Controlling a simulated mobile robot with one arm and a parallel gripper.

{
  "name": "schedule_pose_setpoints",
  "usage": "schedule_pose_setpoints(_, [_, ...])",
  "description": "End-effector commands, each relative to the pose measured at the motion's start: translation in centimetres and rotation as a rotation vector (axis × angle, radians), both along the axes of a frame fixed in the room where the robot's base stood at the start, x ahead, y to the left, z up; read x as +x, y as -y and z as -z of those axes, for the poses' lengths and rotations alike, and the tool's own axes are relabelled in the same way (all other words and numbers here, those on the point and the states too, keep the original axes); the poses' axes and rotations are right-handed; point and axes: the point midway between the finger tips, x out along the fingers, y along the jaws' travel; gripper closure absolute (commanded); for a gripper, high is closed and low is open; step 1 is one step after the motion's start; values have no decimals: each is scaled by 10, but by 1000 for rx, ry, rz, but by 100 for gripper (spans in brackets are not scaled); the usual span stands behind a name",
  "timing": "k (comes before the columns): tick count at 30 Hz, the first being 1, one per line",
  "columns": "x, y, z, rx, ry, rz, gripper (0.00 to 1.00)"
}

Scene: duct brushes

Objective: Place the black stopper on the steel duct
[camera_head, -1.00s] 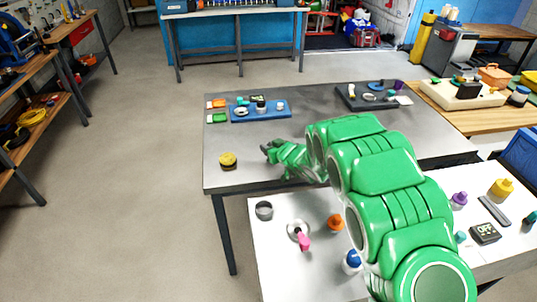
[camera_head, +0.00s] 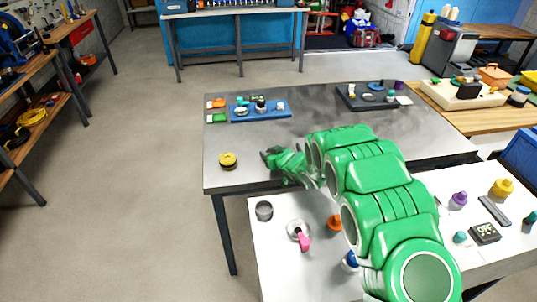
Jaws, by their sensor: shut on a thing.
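My gripper (camera_head: 266,156) is above the left part of the grey table, at the end of my green arm. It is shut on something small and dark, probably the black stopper. The fingers largely hide it, so its shape is unclear. A short grey, open-topped cylinder (camera_head: 264,211) stands on the white table at the near left; it looks like the steel duct. My gripper is well apart from it, farther back in the picture.
A yellow round piece (camera_head: 228,160) stands left of my gripper. A blue tray (camera_head: 277,113) with small parts lies behind it. A pink-handled brush (camera_head: 304,241) and an orange piece (camera_head: 335,223) are on the white table. A dark tray (camera_head: 352,101) lies farther right.

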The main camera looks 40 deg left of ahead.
Motion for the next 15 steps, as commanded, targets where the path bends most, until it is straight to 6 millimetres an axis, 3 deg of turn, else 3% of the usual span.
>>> schedule_pose_setpoints(1, [0, 0, 1, 0, 0, 0, 100])
schedule_pose_setpoints(2, [0, 0, 2, 0, 0, 0, 70])
schedule_pose_setpoints(6, [0, 0, 1, 0, 0, 0, 48])
schedule_pose_setpoints(15, [0, 0, 2, 0, 0, 0, 46])
